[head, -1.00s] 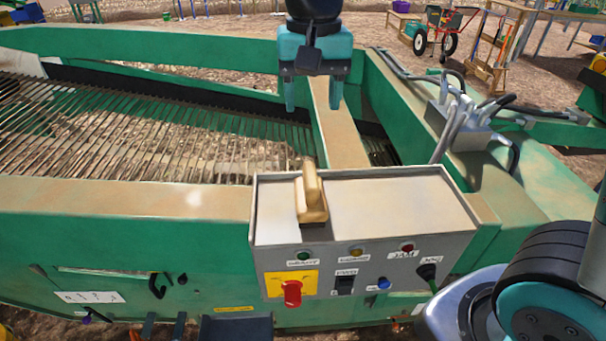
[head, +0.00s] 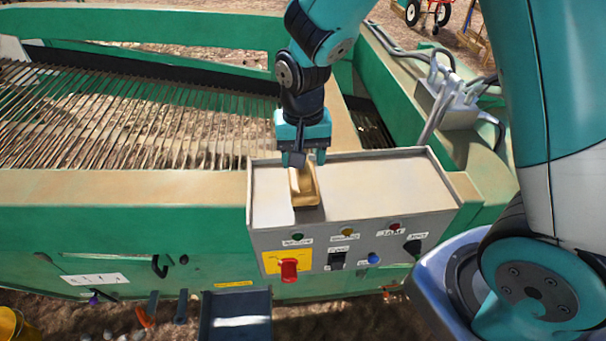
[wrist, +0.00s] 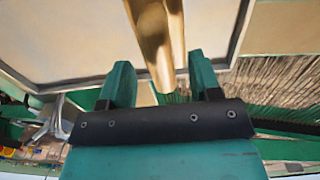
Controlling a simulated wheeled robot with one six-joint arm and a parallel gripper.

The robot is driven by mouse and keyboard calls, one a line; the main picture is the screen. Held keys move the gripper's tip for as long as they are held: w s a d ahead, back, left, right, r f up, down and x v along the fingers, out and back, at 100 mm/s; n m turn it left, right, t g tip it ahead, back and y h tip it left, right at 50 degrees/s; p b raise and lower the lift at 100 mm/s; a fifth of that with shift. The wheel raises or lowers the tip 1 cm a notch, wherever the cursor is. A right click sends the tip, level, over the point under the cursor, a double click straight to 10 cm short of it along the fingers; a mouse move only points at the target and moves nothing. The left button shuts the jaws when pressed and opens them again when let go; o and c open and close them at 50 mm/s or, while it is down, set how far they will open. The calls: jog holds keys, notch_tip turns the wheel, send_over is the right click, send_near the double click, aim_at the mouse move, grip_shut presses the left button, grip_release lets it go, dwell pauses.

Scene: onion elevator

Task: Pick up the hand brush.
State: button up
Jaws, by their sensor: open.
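The hand brush (head: 304,190) has a tan wooden handle and stands on the top of the grey control box (head: 380,182), toward its left end. In the wrist view the brush handle (wrist: 158,40) reaches down between my two fingers. My gripper (head: 302,160) is open, just above and behind the brush in the head view. In the wrist view my gripper (wrist: 158,75) has a finger on each side of the handle's end, with gaps visible. The far end of the brush is partly hidden by my gripper in the head view.
The box front carries a red knob (head: 289,270), several buttons and a switch. The box top has a raised rim and is clear right of the brush. Green machine rails and a rod conveyor (head: 130,120) lie behind and left. Cables (head: 440,70) stand at the right.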

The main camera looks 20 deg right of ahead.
jog(key=shift+f, duration=1.3)
grip_shut()
jog(key=shift+r, duration=0.1)
notch_tip(320, 180, up, 20)
jog(key=b, duration=0.3)
jog(key=shift+b, duration=0.35)
jog(key=c, duration=0.9)
grip_release()
